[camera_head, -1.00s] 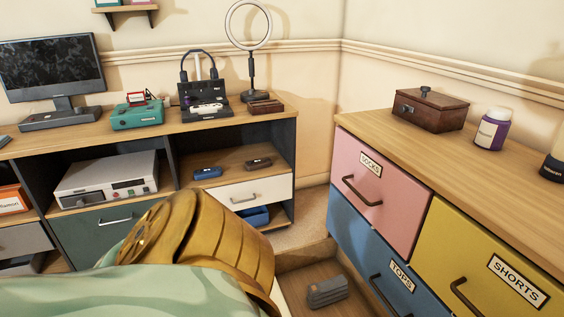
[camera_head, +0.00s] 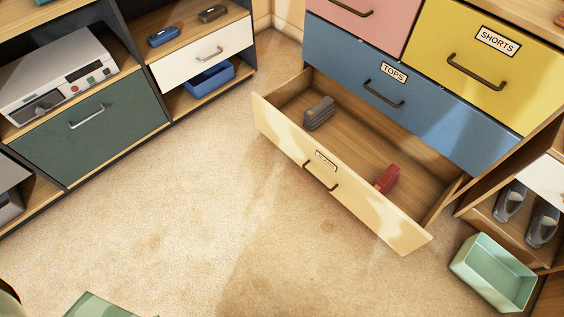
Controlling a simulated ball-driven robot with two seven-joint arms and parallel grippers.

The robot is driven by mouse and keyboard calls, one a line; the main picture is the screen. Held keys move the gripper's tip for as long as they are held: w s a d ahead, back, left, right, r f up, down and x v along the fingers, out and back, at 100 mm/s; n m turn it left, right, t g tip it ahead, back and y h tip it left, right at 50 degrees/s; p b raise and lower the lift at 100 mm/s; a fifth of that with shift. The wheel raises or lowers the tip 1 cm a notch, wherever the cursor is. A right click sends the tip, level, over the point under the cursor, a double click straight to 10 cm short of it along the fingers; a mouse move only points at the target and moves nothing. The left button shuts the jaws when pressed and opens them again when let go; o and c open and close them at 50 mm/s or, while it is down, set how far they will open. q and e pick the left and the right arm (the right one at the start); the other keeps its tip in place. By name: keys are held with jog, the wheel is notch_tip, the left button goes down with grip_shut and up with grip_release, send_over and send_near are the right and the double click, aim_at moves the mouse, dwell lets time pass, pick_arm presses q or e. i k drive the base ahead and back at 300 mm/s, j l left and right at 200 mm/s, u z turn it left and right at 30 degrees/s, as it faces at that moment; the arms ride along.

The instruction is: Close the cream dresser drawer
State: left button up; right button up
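The cream dresser drawer (camera_head: 350,192) is the lowest drawer of the dresser on the right. It stands pulled well out over the carpet, below the blue drawer labelled TOPS (camera_head: 420,98). Its front has a dark handle (camera_head: 320,177) and a small label (camera_head: 326,161) too small to read. Inside lie a grey object (camera_head: 319,113) near the left end and a red object (camera_head: 387,178) near the front, right of the middle. Neither of my grippers is in view.
Carpet (camera_head: 215,200) in front of and left of the drawer is clear. A green bin (camera_head: 492,272) stands on the floor just right of it, near a shelf with grey shoes (camera_head: 542,224). Yellow (camera_head: 480,60) and pink (camera_head: 362,14) drawers are shut. A shelving unit with a green front (camera_head: 88,128) stands left.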

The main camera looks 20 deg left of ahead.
aim_at(347, 153)
jog(key=i+j+z, duration=0.1)
jog(key=j, duration=0.3)
jog(key=i+j+z, duration=0.1)
jog(key=j, duration=0.25)
jog(key=i+j+z, duration=0.15)
jog(key=j, duration=0.3)
jog(key=i+j+z, duration=0.1)
jog(key=j, duration=0.3)
